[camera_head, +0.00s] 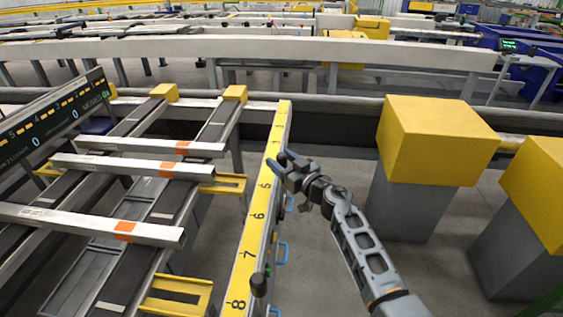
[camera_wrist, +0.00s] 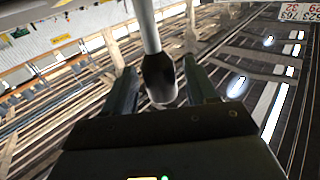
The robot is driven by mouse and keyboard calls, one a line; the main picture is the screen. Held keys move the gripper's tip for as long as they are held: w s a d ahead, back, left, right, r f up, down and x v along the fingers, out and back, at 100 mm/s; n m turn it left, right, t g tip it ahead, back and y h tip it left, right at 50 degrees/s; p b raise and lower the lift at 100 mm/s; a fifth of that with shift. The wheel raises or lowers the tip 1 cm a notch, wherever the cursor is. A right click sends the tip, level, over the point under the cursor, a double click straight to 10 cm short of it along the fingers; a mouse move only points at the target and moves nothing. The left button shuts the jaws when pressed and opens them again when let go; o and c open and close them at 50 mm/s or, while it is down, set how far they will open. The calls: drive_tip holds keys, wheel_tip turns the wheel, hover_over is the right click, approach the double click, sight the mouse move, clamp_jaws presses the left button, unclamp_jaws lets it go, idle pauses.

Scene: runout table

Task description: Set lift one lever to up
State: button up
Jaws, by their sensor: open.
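In the wrist view a lever with a pale metal rod and a black knob (camera_wrist: 161,76) runs down from the top of the picture. The knob lies between the two fingers of my gripper (camera_wrist: 159,70), with a gap visible on each side; how deep it sits between them is unclear. In the head view my open gripper (camera_head: 281,161) is beside the numbered yellow rail, near the mark 5. The lever at my gripper is hidden there. A second black-knobbed lever (camera_head: 259,285) stands nearer, by the marks 7 and 8. No label shows which lever is lift one.
The yellow rail (camera_head: 254,210) has blue handles (camera_head: 282,252) on its right side. Steel bars (camera_head: 137,166) lie across the runout table on the left, beside a display panel (camera_head: 50,118). Yellow-topped grey blocks (camera_head: 432,140) stand right of my arm. Open floor lies between.

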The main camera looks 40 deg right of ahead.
drive_tip(key=shift+w, duration=0.2)
drive_tip(key=shift+c, duration=0.2)
clamp_jaws()
idle(0.4)
